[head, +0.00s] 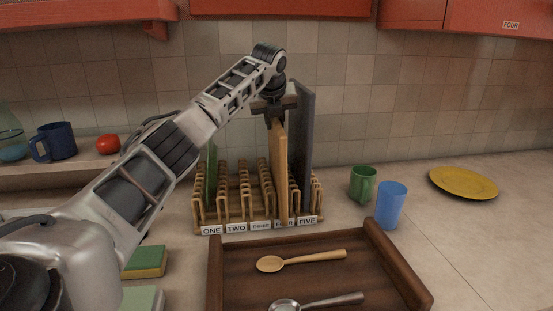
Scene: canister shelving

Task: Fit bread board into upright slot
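The bread board (280,170) is a tan wooden board standing upright, seen nearly edge-on, at the wooden rack (225,213). Its lower end is in front of the FOUR label and partly covers it; I cannot tell whether it is seated in that slot. My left gripper (274,112) points down at the board's top edge and appears shut on it. One finger shows left of the board; the other is largely hidden. A grey board (305,120) stands upright in the FIVE area, and a green board (211,175) stands near ONE. My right gripper is not in view.
A dark wooden tray (222,268) with a wooden spoon (300,260) and a metal spoon (315,303) lies in front of the rack. A green mug (363,184), blue cup (391,206) and yellow plate (463,183) stand right. Sponges (147,262) lie left.

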